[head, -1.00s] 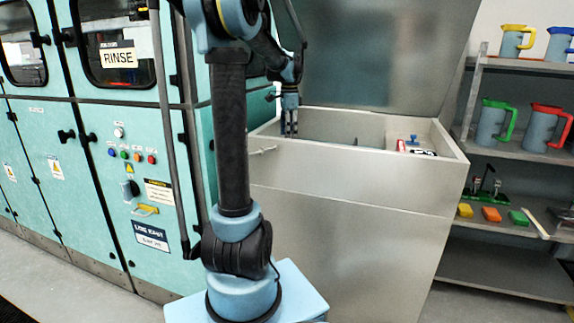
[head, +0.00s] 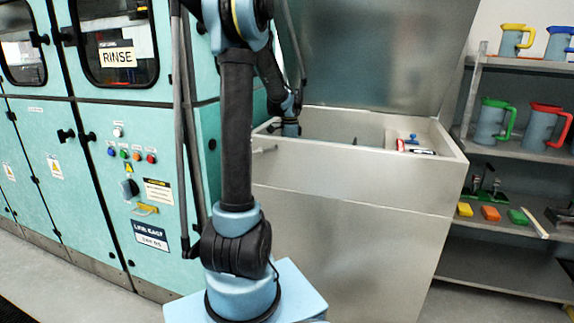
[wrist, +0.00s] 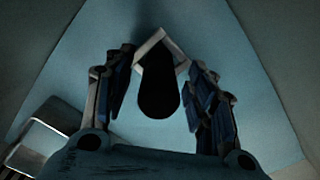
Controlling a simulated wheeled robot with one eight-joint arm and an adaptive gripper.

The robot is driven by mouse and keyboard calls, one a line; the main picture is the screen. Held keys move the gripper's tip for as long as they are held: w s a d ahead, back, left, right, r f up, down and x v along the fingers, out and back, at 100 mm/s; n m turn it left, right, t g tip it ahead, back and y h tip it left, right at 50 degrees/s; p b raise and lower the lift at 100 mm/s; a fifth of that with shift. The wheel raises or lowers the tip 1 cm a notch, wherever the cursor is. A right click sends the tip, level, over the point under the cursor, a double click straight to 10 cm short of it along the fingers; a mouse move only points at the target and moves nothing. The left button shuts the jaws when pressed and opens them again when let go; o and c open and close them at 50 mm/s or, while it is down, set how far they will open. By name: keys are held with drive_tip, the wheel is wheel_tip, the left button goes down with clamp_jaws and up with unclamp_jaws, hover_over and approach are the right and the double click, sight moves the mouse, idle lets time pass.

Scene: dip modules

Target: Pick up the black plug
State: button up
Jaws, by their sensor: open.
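In the wrist view the black plug (wrist: 158,92) is a dark rounded shape with a pale angular piece at its far end. It shows between the two fingers of my gripper (wrist: 161,76). The fingers are open, one on each side of it, with a visible gap to each. In the head view my gripper (head: 290,129) reaches down into the left part of the steel basin (head: 350,170). Its fingertips and the plug are hidden there behind the basin's front wall.
The basin's raised lid (head: 380,55) stands behind. A side section at the basin's right holds a red-and-white item (head: 410,147) and a small blue one. The teal rinse machine (head: 100,130) stands close on the left. A shelf with jugs (head: 490,125) is at the right.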

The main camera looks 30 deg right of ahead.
drive_tip(key=shift+f, duration=0.7)
drive_tip(key=c, duration=1.2)
wheel_tip(320, 180, up, 10)
drive_tip(key=shift+r, duration=0.1)
